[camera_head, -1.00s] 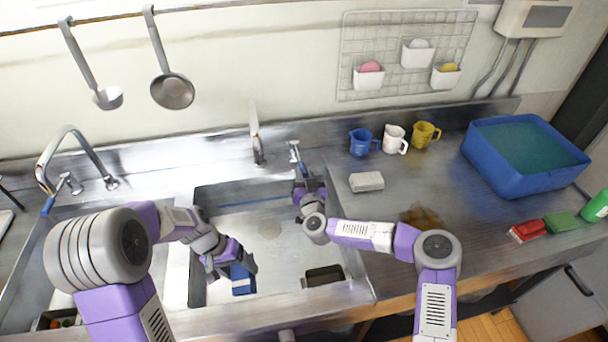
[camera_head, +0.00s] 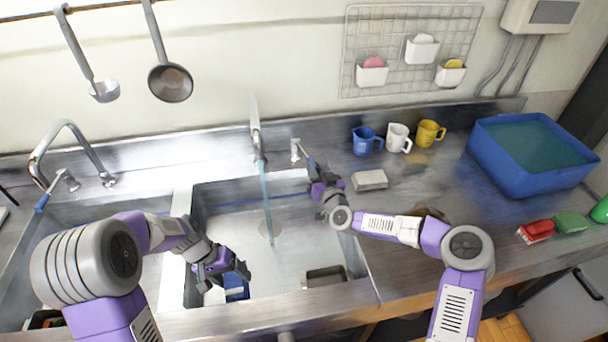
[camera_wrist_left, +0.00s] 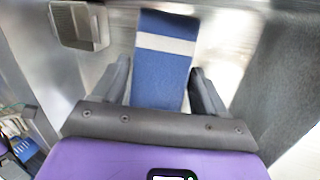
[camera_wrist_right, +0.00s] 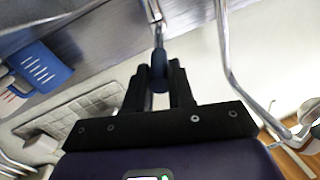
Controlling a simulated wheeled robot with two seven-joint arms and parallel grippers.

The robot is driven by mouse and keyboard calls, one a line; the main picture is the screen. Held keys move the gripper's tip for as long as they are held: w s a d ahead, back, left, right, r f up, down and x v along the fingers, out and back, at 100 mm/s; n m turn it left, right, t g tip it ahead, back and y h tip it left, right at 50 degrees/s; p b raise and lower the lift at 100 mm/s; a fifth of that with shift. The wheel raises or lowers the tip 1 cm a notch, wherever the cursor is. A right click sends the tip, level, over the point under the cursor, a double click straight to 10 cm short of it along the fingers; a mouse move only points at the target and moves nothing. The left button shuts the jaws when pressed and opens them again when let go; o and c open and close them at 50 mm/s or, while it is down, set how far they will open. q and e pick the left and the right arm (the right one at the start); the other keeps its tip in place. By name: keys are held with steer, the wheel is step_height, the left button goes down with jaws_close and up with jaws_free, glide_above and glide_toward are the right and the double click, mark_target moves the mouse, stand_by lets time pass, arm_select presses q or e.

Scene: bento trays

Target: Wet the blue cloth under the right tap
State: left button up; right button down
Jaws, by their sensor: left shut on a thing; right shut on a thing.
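The blue cloth (camera_head: 236,292), with a pale stripe, hangs in the right basin (camera_head: 222,207). My left gripper (camera_head: 236,276) is shut on it; in the left wrist view the cloth (camera_wrist_left: 163,82) lies between the fingers. Water (camera_head: 267,205) runs from the right tap (camera_head: 256,130) down near the drain. The cloth is apart from the stream, to its lower left. My right gripper (camera_head: 313,166) is shut on the tap's blue lever, at the basin's back right. The lever (camera_wrist_right: 159,77) shows between the fingers in the right wrist view.
A left tap (camera_head: 70,128) stands over the left basin. A small metal box (camera_head: 325,277) sits at the basin's front right. A sponge (camera_head: 370,180), several mugs (camera_head: 398,137) and a blue tub (camera_head: 482,150) stand on the counter to the right. The basin's middle is clear.

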steer(key=shift+r, duration=0.1)
steer(key=c, duration=1)
jaws_free()
steer(key=shift+o, duration=0.2)
steer(key=shift+s, duration=0.1)
steer(key=p+v, duration=0.1)
steer(key=v, duration=1)
steer(key=shift+s+d, duration=0.2)
steer(key=shift+s, duration=0.15)
